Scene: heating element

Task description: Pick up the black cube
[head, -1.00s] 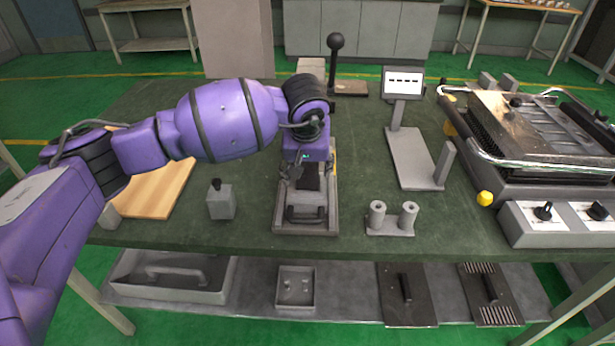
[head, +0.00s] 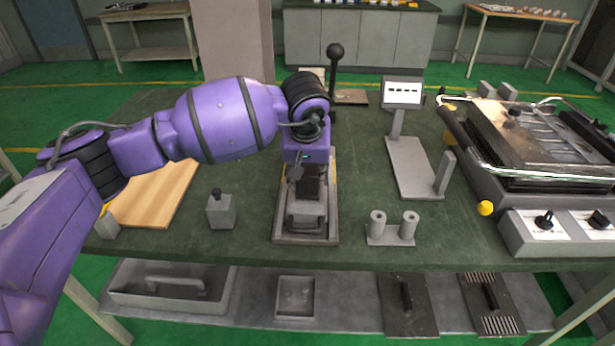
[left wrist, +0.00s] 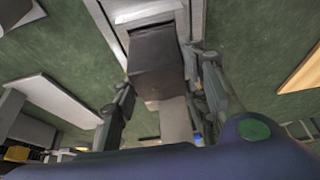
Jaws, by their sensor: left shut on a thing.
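The black cube (left wrist: 155,62) shows in the left wrist view as a dark block between the two fingers of my left gripper (left wrist: 163,85). My left gripper is shut on it, with a finger along each side. In the head view my left gripper (head: 308,188) points down over a grey metal fixture (head: 305,238) in the middle of the table. There the cube is mostly hidden by the gripper, and I cannot tell whether it is clear of the fixture. My right gripper is in neither view.
A lever with a black ball (head: 334,50) stands behind the fixture. A small grey block with a knob (head: 221,212) and a wooden board (head: 155,195) are to the left. Two grey cylinders (head: 394,226), a display stand (head: 403,92) and a grill-like machine (head: 530,180) are to the right.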

